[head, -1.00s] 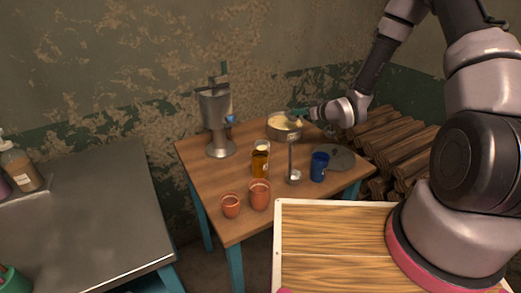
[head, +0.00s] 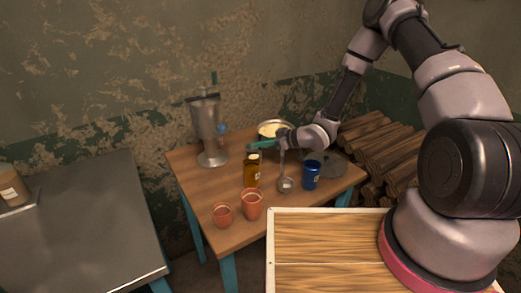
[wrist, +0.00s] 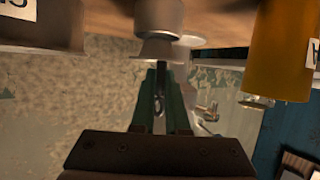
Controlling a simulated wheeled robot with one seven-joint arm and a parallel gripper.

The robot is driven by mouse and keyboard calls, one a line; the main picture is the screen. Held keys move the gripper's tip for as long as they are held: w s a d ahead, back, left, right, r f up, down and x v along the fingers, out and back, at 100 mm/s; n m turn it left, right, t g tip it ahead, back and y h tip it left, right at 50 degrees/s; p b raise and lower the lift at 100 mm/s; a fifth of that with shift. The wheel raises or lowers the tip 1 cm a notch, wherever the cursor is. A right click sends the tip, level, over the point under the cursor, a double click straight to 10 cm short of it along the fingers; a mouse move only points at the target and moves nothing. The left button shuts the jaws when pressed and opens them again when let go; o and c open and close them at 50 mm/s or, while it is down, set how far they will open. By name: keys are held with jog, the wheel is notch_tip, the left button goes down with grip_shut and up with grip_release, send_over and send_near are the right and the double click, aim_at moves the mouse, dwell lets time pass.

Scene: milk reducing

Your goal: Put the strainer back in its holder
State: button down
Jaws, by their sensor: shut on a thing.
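My gripper (head: 258,146) reaches in from the right with green fingers, low over the back of the wooden table. In the wrist view the fingers (wrist: 163,90) are shut on a thin metal piece, seemingly the strainer's handle (wrist: 159,98). A grey, cone-like metal part (wrist: 156,48) shows just beyond the fingertips; I cannot tell whether it is joined to the handle. The strainer's bowl is not clear in the head view. A slim upright metal piece with a round lower end (head: 286,185), possibly the holder, stands on the table below and right of the fingertips.
An amber bottle (head: 251,175) stands close below the gripper.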

jog(key=shift+f, duration=1.2)
jog(key=c, duration=0.9)
grip_release()
jog(key=shift+f, duration=0.1)
